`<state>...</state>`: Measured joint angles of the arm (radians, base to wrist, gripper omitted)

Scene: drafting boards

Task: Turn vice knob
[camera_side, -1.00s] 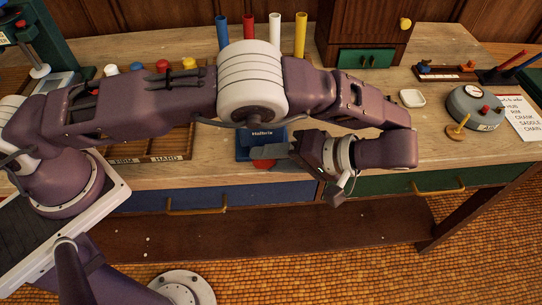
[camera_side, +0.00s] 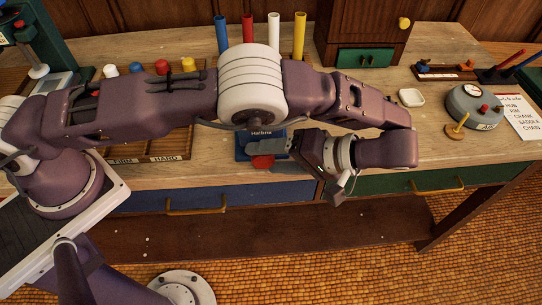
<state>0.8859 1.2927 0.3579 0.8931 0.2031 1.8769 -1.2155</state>
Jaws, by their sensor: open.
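The vice (camera_side: 246,143) is a small blue block with white lettering, standing at the front edge of the workbench. Its round red knob (camera_side: 262,162) faces forward and shows just below the block. My gripper (camera_side: 270,147) reaches in from the right, in front of the vice. Its grey fingers point left and overlap the vice and the top of the knob in the picture. It is open. Whether a finger touches the knob, I cannot tell. Part of the vice is hidden behind my arm and fingers.
Blue, red, white and yellow tubes (camera_side: 300,36) stand at the back. A grey round device (camera_side: 474,108) and a small white dish (camera_side: 411,97) are at the right. A wooden tray (camera_side: 165,145) lies at left. Drawers with brass handles (camera_side: 197,210) face forward below the bench top.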

